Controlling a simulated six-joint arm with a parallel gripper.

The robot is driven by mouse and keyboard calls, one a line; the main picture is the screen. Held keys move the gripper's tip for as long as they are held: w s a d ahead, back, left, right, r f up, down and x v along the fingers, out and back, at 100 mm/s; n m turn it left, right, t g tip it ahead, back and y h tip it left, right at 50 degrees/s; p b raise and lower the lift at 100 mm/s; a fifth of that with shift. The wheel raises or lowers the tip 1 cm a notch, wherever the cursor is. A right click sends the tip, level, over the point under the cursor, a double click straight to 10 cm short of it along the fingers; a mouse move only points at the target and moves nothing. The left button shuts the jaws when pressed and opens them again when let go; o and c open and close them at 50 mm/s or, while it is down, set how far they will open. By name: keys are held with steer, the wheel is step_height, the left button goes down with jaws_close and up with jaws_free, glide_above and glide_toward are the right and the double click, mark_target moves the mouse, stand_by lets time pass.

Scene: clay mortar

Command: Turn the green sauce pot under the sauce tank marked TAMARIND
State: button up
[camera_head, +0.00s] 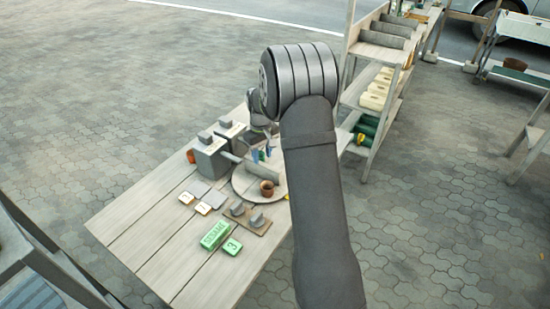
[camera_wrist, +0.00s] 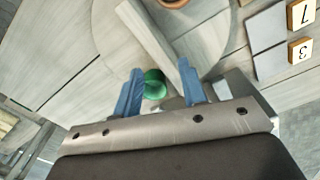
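The green sauce pot (camera_wrist: 155,84) is in the wrist view, between the two blue fingers of my gripper (camera_wrist: 162,70). It sits nearer the left finger, with a visible gap to the right one, so my gripper is open around or just above it. In the head view my gripper (camera_head: 261,155) is low over the far side of a round board (camera_head: 243,190), and the pot is mostly hidden there. Two grey tanks (camera_head: 210,160) stand left of the board. I cannot read TAMARIND on any tank.
A brown pot (camera_head: 267,188) stands on the round board, beside an upright pale divider (camera_wrist: 165,45). Green tiles, one reading SESAME (camera_head: 215,235) and one 3 (camera_head: 232,247), lie at the table's near end. A shelf unit (camera_head: 375,95) stands right of the table.

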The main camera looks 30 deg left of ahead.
mark_target(263, 164)
step_height(263, 164, up, 10)
steer(key=n, duration=0.4)
steer(key=f, duration=1.7)
steer(key=shift+s+d, duration=0.15)
steer(key=shift+d, duration=0.1)
steer(key=shift+r, duration=0.1)
jaws_close()
